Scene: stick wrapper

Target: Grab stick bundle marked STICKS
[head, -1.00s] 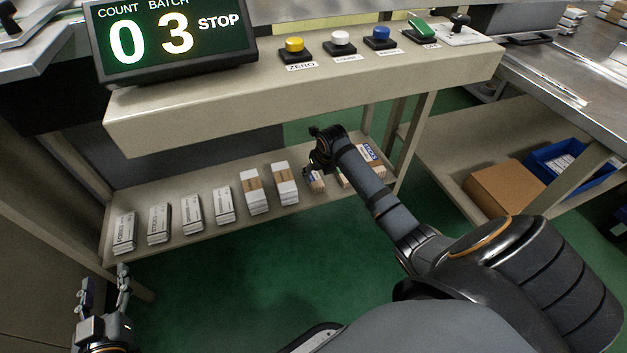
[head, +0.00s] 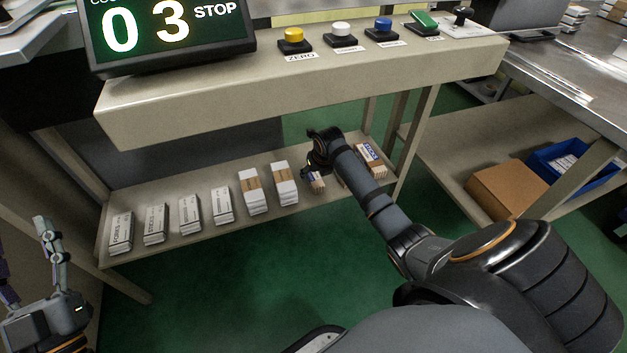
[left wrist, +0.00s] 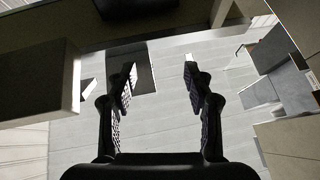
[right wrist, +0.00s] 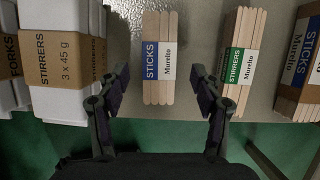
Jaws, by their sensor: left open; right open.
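In the right wrist view a bundle of light wooden sticks (right wrist: 158,85) lies on the shelf, with a blue and white band marked STICKS and Murelto. My right gripper (right wrist: 160,78) is open, one finger to each side of this bundle; whether they touch it is not clear. In the head view the bundle (head: 317,182) shows below the right gripper (head: 317,168), partly hidden. A green-banded STIRRERS bundle (right wrist: 240,65) lies just right of the right finger. A larger STICKS bundle (right wrist: 303,60) is at the far right. My left gripper (head: 25,240) is open and empty at the lower left.
Stirrers packs (head: 252,192) and several white packs (head: 190,214) stand left on the lower shelf (head: 230,176). A beige counter (head: 280,92) with buttons and a display (head: 170,30) overhangs the shelf. A blue bin (head: 600,172) and brown box (head: 510,188) sit at right.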

